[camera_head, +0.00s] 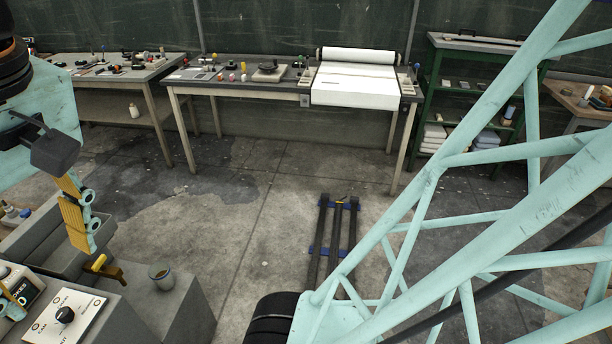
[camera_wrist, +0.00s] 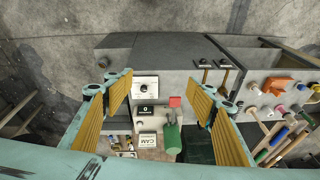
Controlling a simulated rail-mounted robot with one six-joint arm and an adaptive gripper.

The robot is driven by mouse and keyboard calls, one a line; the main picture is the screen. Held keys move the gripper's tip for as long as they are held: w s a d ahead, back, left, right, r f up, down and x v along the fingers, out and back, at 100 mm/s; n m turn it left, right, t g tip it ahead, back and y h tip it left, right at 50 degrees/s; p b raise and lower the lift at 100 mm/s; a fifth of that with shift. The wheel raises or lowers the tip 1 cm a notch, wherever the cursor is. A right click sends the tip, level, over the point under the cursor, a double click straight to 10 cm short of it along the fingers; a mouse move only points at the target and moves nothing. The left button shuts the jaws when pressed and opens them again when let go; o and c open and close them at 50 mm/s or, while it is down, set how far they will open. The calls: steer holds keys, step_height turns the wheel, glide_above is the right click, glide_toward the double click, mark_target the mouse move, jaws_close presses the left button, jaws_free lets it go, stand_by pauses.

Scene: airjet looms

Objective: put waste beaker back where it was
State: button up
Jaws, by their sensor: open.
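Below the fingers lie a white knob panel (camera_wrist: 146,88) and a green bottle-like object (camera_wrist: 172,138).
The knob panel also shows in the head view (camera_head: 66,318), left of the beaker. A bench with a white roll (camera_head: 355,80) and a green shelf (camera_head: 470,95) stand at the back.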

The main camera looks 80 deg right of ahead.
steer(key=s+n, duration=0.1)
steer(key=s, duration=0.5)
steer(key=shift+a+n+t, duration=0.15)
steer(key=shift+n+t, duration=0.25)
stand_by(0.9)
